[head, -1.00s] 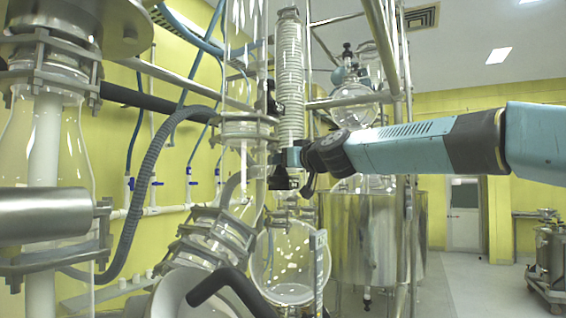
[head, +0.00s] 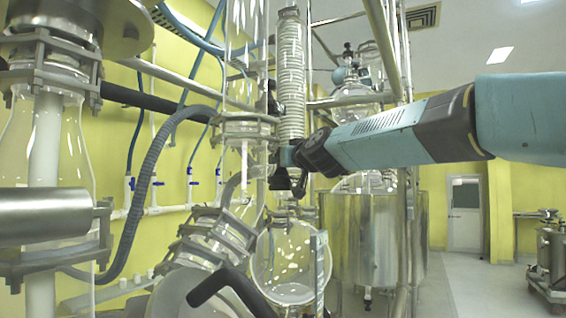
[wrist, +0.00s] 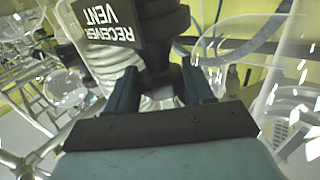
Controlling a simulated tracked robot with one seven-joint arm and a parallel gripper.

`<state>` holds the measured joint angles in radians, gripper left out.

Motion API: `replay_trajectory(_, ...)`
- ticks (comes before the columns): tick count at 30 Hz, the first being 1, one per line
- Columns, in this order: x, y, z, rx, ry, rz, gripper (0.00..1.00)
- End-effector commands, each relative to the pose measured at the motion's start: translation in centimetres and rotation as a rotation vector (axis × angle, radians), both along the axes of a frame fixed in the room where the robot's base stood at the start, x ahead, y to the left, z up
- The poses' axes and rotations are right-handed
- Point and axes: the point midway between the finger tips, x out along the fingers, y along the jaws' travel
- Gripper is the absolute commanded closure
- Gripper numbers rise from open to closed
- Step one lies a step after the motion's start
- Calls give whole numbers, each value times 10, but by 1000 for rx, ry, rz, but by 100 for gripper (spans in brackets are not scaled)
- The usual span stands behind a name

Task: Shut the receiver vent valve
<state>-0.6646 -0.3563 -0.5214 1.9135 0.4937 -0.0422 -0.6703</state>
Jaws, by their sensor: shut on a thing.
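The receiver vent valve shows in the wrist view as a dark body (wrist: 162,22) with a black tag (wrist: 112,20) lettered "RECEIVER VENT". Its narrower dark part (wrist: 158,84) reaches down between the two fingers. My gripper (wrist: 160,82) is shut on this part, one finger on each side. In the head view my gripper (head: 287,157) is at the glass column, and a small black part (head: 280,179) hangs just below the fingers. The valve is small there and its handle angle cannot be told.
A ribbed white coil (head: 291,75) stands upright just behind the gripper. Steel frame poles (head: 386,60) rise close to my arm. A round glass vessel (head: 291,262) sits below, and a steel tank (head: 365,240) stands behind.

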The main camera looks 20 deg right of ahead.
Motion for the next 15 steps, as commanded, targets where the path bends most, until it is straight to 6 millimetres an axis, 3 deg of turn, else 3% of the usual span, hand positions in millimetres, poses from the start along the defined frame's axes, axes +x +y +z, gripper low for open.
replay_trajectory(15,-2,0,5,0,-10,-63,78)
